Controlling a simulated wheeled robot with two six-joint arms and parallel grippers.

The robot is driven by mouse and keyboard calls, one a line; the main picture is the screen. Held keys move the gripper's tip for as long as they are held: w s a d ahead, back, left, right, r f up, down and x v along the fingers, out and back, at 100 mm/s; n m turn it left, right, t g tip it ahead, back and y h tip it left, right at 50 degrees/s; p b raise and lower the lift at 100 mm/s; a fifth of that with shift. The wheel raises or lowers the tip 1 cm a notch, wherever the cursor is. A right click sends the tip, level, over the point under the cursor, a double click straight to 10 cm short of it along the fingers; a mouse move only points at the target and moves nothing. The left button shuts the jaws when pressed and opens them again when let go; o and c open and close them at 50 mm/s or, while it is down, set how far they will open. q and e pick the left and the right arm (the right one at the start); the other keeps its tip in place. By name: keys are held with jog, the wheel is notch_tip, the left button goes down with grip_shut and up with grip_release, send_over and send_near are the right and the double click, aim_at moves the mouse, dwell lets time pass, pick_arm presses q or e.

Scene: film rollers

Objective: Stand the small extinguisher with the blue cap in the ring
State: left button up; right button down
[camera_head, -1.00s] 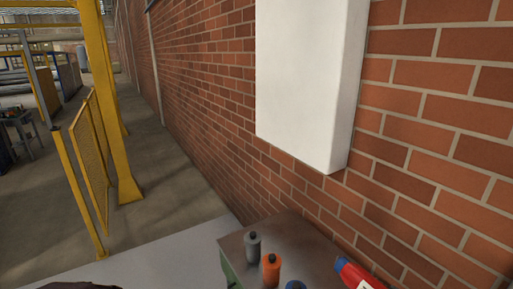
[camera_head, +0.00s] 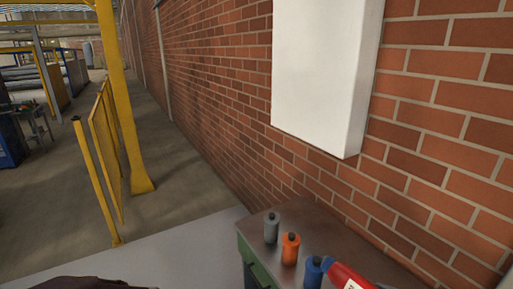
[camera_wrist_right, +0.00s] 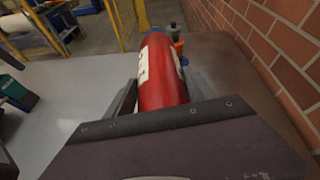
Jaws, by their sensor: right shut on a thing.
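The red extinguisher with a blue cap (camera_head: 345,275) is at the bottom edge of the head view, tilted, its cap end pointing up and left. The cap is close to a blue bottle; I cannot tell if they touch. In the right wrist view the red extinguisher (camera_wrist_right: 162,82) lies between the fingers of my right gripper (camera_wrist_right: 160,80), which is shut on its body. White label patches show on it. My left gripper is not in view. I cannot make out the ring in either view.
A grey bottle (camera_head: 271,229), an orange bottle (camera_head: 290,249) and the blue bottle (camera_head: 313,272) stand in a row on a metal-topped cabinet (camera_head: 335,235) against a brick wall (camera_head: 430,150). A white box (camera_head: 325,75) hangs above. Yellow posts and fencing (camera_head: 105,145) are at left.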

jog(key=w+a+f+n+g+y+b, duration=0.1)
jog(key=a+f+n+g+y+b, duration=0.1)
jog(key=a+f+b, duration=0.3)
jog(key=w+a+f+n+g+y+b, duration=0.1)
jog(key=a+f+n+g+y+b, duration=0.1)
jog(key=a+f+b, duration=0.4)
jog(key=a+f, duration=0.4)
jog(key=f, duration=0.6)
jog(key=shift+a+f+n, duration=0.15)
jog(key=shift+a+n, duration=0.2)
jog(key=shift+n, duration=0.05)
